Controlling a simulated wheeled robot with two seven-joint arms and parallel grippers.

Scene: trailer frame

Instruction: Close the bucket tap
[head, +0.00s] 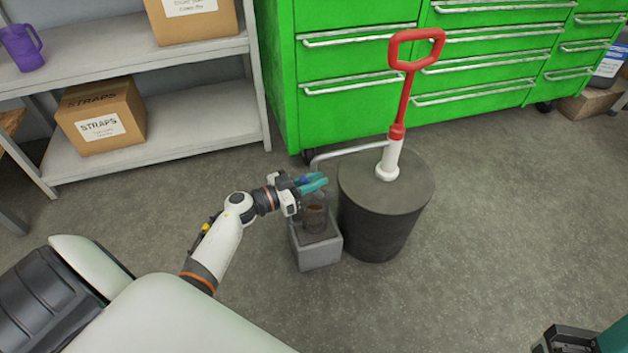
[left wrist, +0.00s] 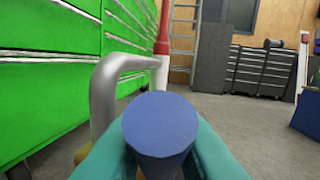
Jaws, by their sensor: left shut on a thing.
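The dark grey bucket (head: 378,225) stands on the floor, with a red-handled pump (head: 404,95) upright on its top. A bent silver pipe (head: 345,152) runs from it to the left, and shows large in the left wrist view (left wrist: 104,95). My left gripper (head: 314,183) is left of the bucket, its teal fingers shut on a blue tap handle (left wrist: 160,125). The fingers hide most of the tap. A dark part at the bottom right corner seems to be my right gripper (head: 565,341); its fingers cannot be made out.
Below the left gripper, a brownish cup (head: 315,218) sits on a grey block (head: 318,253) close to the bucket. Green drawer cabinets (head: 345,110) stand behind. A grey shelf (head: 190,125) with a straps box (head: 102,117) is at the left. The front floor is clear.

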